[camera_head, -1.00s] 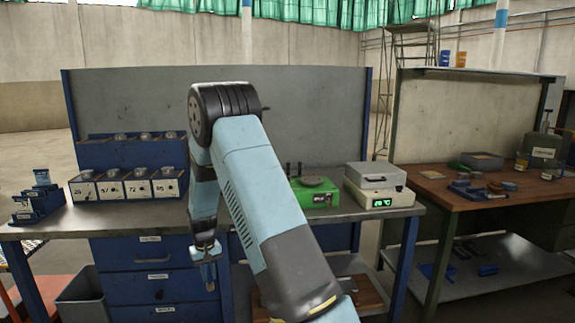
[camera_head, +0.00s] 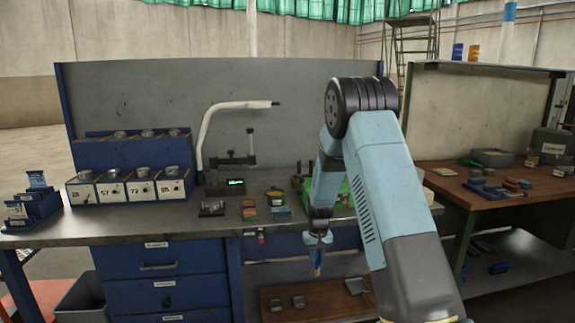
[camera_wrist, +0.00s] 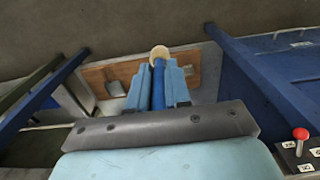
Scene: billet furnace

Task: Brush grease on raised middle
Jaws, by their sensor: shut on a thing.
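My gripper (camera_head: 318,240) hangs in front of the blue bench's front edge, pointing down, below the tabletop level. In the wrist view my gripper (camera_wrist: 160,85) is shut on a brush (camera_wrist: 158,76) with a blue handle and a round cream end (camera_wrist: 160,52) between the fingers. The brush end shows as a small yellowish tip in the head view (camera_head: 317,272). It touches nothing I can see. A green device (camera_head: 337,190) on the bench is mostly hidden behind my arm. I cannot make out a raised middle on any part.
A wooden board (camera_head: 330,300) lies on the lower shelf. A second workbench (camera_head: 500,195) stands right.

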